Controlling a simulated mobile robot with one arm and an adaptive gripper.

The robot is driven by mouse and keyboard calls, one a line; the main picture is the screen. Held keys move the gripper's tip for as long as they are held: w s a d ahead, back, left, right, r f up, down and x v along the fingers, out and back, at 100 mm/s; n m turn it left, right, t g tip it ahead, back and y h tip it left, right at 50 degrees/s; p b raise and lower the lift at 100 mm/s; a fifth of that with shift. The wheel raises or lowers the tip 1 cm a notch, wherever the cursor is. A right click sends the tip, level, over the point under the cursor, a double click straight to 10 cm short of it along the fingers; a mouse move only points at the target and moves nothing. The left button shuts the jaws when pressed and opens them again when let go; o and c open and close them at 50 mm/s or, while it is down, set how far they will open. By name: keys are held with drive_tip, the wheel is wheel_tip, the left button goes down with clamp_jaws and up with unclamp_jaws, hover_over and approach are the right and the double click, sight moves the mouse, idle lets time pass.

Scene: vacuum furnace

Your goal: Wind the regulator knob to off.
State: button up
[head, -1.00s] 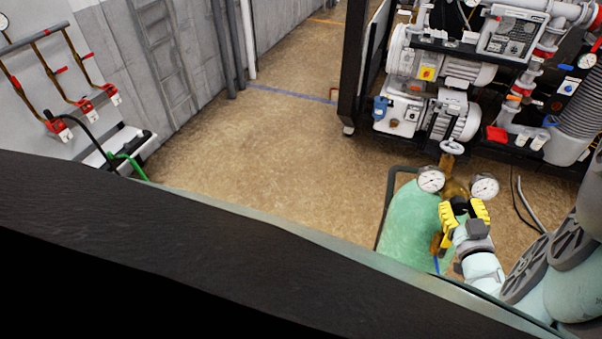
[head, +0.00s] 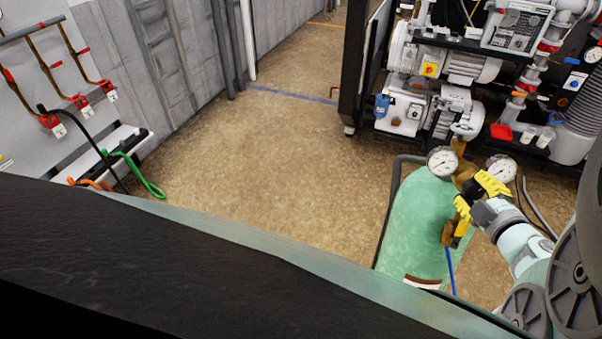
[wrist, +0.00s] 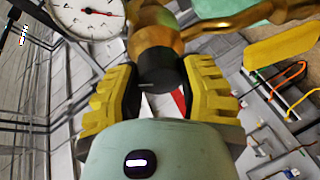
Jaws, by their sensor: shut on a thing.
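The regulator is a brass body (wrist: 150,30) with two round white gauges, the left gauge (head: 442,161) and the right gauge (head: 501,168), on top of a green gas cylinder (head: 418,220). Its black knob (wrist: 157,70) sits between the yellow fingers of my gripper (wrist: 160,92) in the wrist view, and the gripper is shut on it. A white mark shows on the knob's lower side. In the head view my gripper (head: 474,204) reaches the regulator from the lower right, and its fingers mostly hide the knob.
A pump rack (head: 440,90) with valves and pipes stands behind the cylinder. A blue hose (head: 449,270) hangs from the regulator. Hoses and red-handled valves (head: 50,121) line the left wall. The brown floor (head: 270,150) in the middle is clear.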

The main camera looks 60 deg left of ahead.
sight(476, 193)
drive_tip(key=n+b, duration=0.2)
drive_tip(key=n, duration=0.1)
drive_tip(key=shift+s+a+f+n+g+h, duration=0.1)
drive_tip(key=shift+a+f+n+g+h, duration=0.05)
drive_tip(key=shift+n+g+h, duration=0.2)
drive_tip(key=shift+n+h, duration=0.35)
drive_tip(key=shift+n, duration=0.7)
drive_tip(key=o, duration=1.2)
drive_tip(key=shift+d, duration=0.2)
drive_tip(key=shift+v, duration=1.6)
drive_tip(key=v, duration=0.8)
drive_tip(key=shift+d+r, duration=0.25)
